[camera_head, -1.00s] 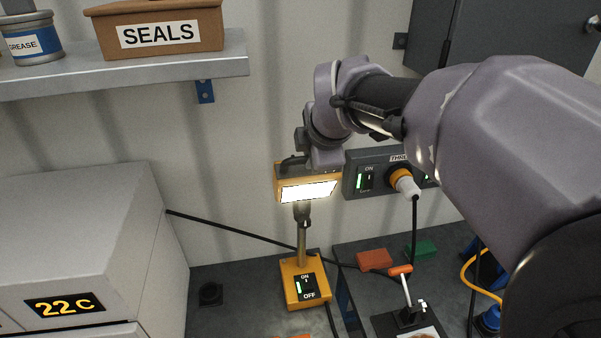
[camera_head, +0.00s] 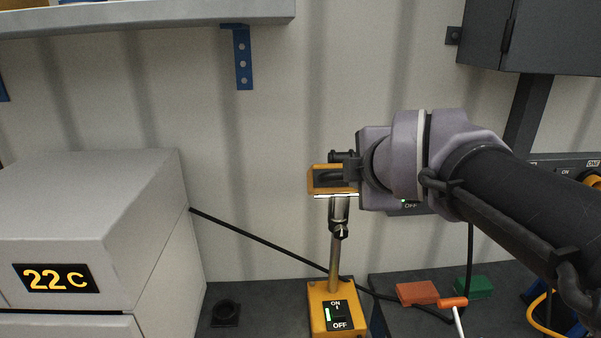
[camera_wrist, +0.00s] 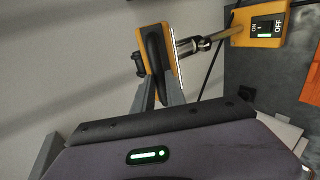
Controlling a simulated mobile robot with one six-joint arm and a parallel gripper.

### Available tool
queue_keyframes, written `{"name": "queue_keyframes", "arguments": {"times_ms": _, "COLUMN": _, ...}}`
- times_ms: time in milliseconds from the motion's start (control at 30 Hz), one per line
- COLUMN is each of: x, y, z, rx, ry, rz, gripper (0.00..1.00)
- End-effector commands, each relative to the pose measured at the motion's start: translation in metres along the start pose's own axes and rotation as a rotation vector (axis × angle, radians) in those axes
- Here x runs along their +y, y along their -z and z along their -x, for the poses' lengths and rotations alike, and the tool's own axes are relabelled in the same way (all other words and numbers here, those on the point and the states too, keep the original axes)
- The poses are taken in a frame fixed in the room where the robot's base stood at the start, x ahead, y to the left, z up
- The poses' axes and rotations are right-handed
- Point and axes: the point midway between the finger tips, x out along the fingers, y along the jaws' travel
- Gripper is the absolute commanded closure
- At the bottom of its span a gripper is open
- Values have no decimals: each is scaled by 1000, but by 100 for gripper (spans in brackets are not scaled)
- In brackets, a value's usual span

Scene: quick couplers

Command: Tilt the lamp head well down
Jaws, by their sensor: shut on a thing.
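The lamp head (camera_head: 315,183) is an orange box on top of a metal stem (camera_head: 335,250) that rises from an orange base (camera_head: 318,316) with an ON/OFF switch. Its lit face points down and shows only as a thin white strip along the bottom edge. My gripper (camera_head: 349,172) reaches in from the right at the head. In the wrist view, my gripper (camera_wrist: 158,95) is shut on the dark handle (camera_wrist: 155,60) on the lamp head's back. The lit edge shows at the head's right side there. The fingers partly hide the handle.
A grey box with a 22 C display (camera_head: 95,220) stands to the left. A blue-bracketed shelf (camera_head: 150,15) is above. Red (camera_head: 417,292) and green (camera_head: 475,286) blocks and an orange-handled tool (camera_head: 453,303) lie at the right. A black cable (camera_head: 260,239) crosses behind the stem.

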Motion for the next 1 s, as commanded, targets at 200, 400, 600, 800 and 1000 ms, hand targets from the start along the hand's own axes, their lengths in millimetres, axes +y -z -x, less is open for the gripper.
{"name": "queue_keyframes", "arguments": {"times_ms": 200, "x": -1, "y": 0, "z": -1, "rx": 0, "ry": 4, "rz": -1, "gripper": 100}}
{"name": "queue_keyframes", "arguments": {"times_ms": 400, "x": -1, "y": 0, "z": 0, "rx": 0, "ry": 3, "rz": -1, "gripper": 66}}
{"name": "queue_keyframes", "arguments": {"times_ms": 600, "x": -1, "y": 0, "z": 0, "rx": 0, "ry": 2, "rz": 0, "gripper": 62}}
{"name": "queue_keyframes", "arguments": {"times_ms": 800, "x": 1, "y": 0, "z": 6, "rx": 0, "ry": 1, "rz": -1, "gripper": 62}}
{"name": "queue_keyframes", "arguments": {"times_ms": 1000, "x": 5, "y": 0, "z": 61, "rx": 0, "ry": -4, "rz": -1, "gripper": 62}}
